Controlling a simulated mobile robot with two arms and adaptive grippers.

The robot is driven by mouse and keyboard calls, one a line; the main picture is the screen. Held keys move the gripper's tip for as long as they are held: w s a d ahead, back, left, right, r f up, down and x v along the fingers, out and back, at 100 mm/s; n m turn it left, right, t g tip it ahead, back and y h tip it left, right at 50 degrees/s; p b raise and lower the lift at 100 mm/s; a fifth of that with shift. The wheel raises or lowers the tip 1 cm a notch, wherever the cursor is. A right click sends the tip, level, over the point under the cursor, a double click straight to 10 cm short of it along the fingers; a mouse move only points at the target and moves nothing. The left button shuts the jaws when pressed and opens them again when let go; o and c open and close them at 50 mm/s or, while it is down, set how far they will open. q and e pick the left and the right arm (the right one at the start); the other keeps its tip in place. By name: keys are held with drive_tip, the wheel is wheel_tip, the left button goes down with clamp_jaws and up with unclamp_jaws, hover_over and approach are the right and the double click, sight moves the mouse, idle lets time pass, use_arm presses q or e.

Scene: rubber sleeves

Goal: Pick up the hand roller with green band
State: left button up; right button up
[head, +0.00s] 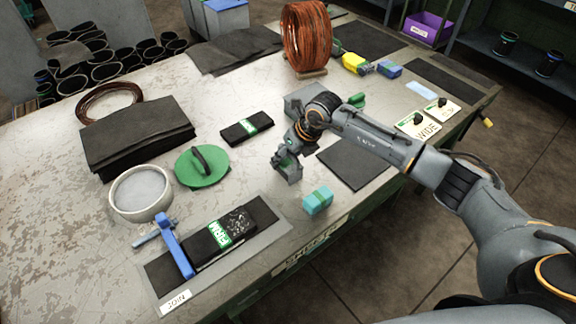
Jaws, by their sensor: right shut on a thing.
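My right gripper (286,170) is over the middle of the table, pointing down. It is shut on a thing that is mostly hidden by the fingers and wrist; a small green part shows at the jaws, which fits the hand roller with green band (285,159). I cannot tell whether it is clear of the table. My left gripper is not in view.
A teal block with a green band (318,201) lies in front of the gripper. A dark mat (358,166) lies to the right. A green disc with a handle (203,170), a white bowl (141,193) and a blue clamp (175,246) stand left. A copper coil (306,38) stands behind.

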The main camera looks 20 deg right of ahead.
sight(290, 169)
clamp_jaws()
drive_tip(key=shift+r+b, duration=0.4)
drive_tip(key=shift+r, duration=0.2)
drive_tip(key=s+r, duration=0.1)
drive_tip(key=r, duration=0.1)
drive_tip(key=s+r+b, duration=0.1)
drive_tip(key=r, duration=0.1)
drive_tip(key=s+r+b, duration=0.1)
drive_tip(key=s+r, duration=0.1)
drive_tip(key=shift+a+r, duration=0.1)
drive_tip(key=shift+r, duration=0.25)
drive_tip(key=s+r+b, duration=0.2)
drive_tip(key=s+r, duration=0.3)
drive_tip(key=s, duration=0.5)
drive_tip(key=shift+a, duration=0.3)
